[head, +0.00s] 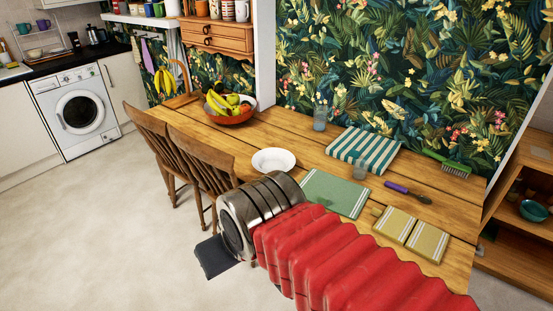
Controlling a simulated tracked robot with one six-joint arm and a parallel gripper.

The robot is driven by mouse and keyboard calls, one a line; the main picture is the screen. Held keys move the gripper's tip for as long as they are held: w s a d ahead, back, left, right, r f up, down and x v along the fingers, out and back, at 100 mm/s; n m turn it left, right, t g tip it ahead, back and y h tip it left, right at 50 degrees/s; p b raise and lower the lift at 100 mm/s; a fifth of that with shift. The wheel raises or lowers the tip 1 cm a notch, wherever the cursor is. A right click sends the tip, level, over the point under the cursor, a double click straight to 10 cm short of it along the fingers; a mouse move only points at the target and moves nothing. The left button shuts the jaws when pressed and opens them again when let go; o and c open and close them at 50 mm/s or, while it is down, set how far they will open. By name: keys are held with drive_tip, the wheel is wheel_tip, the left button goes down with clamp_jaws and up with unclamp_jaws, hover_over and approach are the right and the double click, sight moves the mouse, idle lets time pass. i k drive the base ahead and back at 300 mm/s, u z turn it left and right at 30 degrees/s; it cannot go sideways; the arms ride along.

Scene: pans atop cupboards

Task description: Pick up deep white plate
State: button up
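A deep white plate (273,161) sits upright on the wooden table, near the edge by the chairs. It looks empty. My gripper (213,257) is in front of the table, lower and left of the plate in the picture, apart from it. Only a dark flat part of the gripper shows past my arm's metal end, so its fingers and opening cannot be made out. My red arm covers the table's near right part.
Two wooden chairs (203,170) stand against the table (237,138). A fruit bowl (233,117) is behind the plate. Floor at left is clear.

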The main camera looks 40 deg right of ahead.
sight(267, 160)
drive_tip(key=z, duration=0.4)
drive_tip(key=i, duration=1.65)
drive_tip(key=z, duration=0.3)
